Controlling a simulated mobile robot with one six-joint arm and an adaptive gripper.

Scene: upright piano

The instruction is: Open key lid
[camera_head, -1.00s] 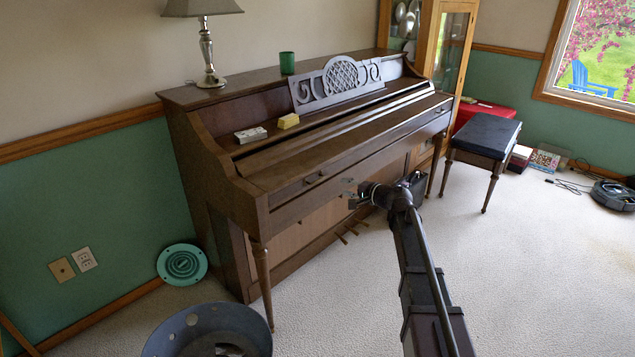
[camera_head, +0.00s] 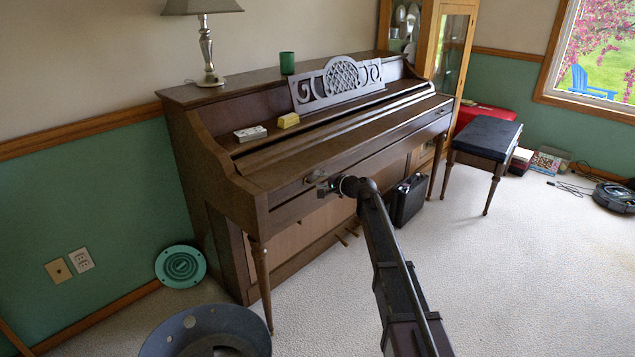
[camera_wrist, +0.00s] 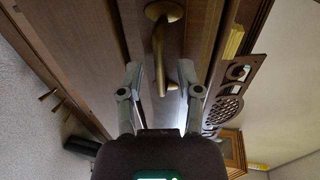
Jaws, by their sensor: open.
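The upright piano's brown key lid (camera_head: 345,135) appears closed, lying flat over the keyboard area. A metal handle (camera_head: 317,176) is on its front edge at the left. In the wrist view the brass handle (camera_wrist: 161,45), with its round base plate, runs between my two fingers. My gripper (camera_head: 324,187) is at this handle, and in the wrist view (camera_wrist: 160,76) its fingers are spread, one on each side. I cannot tell whether either finger touches it. A second handle (camera_head: 441,110) sits further right on the front edge.
A white box (camera_head: 250,134) and a yellow block (camera_head: 288,121) lie behind the lid, left of the music stand (camera_head: 340,82). A bench (camera_head: 482,138) stands to the right, and a black case (camera_head: 407,200) is on the floor. Carpet in front is clear.

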